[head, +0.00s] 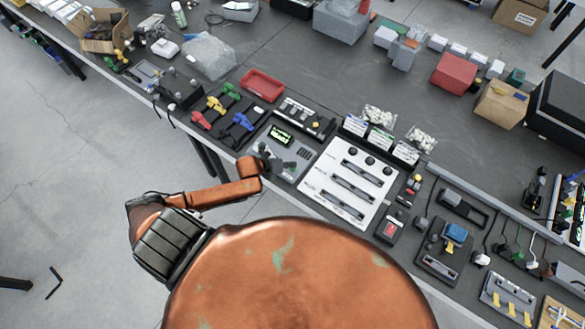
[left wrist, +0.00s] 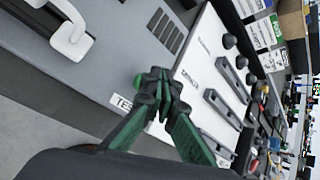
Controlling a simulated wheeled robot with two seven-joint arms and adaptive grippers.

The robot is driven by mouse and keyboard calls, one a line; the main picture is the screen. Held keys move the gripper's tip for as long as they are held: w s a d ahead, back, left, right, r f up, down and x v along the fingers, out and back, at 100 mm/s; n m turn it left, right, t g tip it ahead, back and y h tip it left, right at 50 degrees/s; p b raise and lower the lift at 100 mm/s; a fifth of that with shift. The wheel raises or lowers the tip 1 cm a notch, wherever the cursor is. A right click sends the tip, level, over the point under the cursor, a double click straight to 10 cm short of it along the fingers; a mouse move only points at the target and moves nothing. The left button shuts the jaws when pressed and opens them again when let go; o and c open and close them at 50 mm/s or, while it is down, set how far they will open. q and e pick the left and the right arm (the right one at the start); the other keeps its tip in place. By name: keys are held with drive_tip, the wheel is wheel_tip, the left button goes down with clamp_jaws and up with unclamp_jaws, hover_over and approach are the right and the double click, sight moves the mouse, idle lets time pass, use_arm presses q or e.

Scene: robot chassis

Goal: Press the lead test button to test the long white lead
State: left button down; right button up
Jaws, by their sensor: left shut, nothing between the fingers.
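My left gripper (head: 272,160) is shut and empty, over the near side of a grey tester box (head: 296,146) with a lit green display (head: 280,136). In the left wrist view the shut fingertips (left wrist: 160,92) show in front of the box's edge and a white panel, beside a small label starting "TES" (left wrist: 121,102). I cannot tell whether they touch anything. The lead test button does not show clearly. A white curved part (left wrist: 72,35) lies at the upper left of the wrist view; I cannot tell whether it is the long white lead. My right gripper is not in view.
A white panel (head: 323,165) with black knobs and long slots lies right of the tester. Colored clamps (head: 240,123) and a red tray (head: 262,84) lie to its left and behind. Small labelled boxes (head: 380,140) stand behind the panel. The back middle of the table is clear.

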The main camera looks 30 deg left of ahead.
sight(291, 169)
use_arm(q)
drive_tip(key=shift+f, duration=0.25)
drive_tip(key=shift+f+b, duration=0.4)
drive_tip(key=shift+f, duration=0.1)
idle(0.6)
idle(0.3)
drive_tip(key=shift+r+p, duration=0.9)
drive_tip(key=shift+r, duration=0.1)
wheel_tip(291, 169, up, 5)
drive_tip(key=p, duration=0.4)
drive_tip(key=shift+p, duration=0.35)
